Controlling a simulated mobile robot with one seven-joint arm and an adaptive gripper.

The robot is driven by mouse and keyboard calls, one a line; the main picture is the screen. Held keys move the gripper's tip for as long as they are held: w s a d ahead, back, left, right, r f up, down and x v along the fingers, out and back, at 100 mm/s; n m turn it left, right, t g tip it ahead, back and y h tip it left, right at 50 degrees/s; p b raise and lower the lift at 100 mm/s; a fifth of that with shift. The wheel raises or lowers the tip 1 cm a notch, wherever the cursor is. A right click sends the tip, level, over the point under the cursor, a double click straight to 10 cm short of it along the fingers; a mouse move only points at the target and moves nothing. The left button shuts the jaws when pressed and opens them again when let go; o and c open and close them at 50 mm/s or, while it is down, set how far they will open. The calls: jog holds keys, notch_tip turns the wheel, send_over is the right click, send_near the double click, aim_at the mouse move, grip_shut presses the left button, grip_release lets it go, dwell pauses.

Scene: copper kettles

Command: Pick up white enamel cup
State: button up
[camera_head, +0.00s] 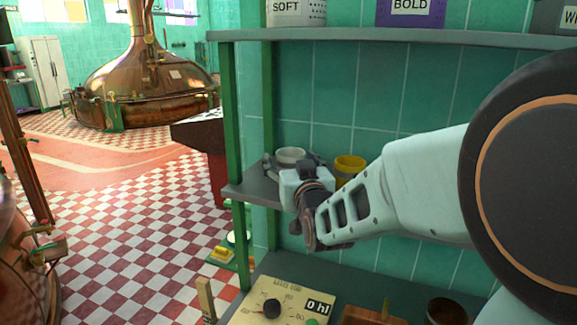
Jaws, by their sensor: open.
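A white cup (290,155), probably the enamel cup, stands on the middle shelf (250,191) near its left end. Its rim and upper wall show; its lower part is hidden behind my gripper. My gripper (289,166) is open right in front of the cup, with one dark finger at the cup's left and another dark part at its right. The view does not show whether the fingers touch the cup. My arm comes in from the right and hides part of the shelf.
A yellow cup (349,165) stands close to the right of the white cup. A green post (269,110) rises at the shelf's left, and an upper shelf (400,39) holds boxes. Below is a counter with a dial panel (277,303) and a brown pot (446,311).

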jog(key=shift+s, duration=0.1)
jog(key=c, duration=1.3)
jog(key=shift+r, duration=0.2)
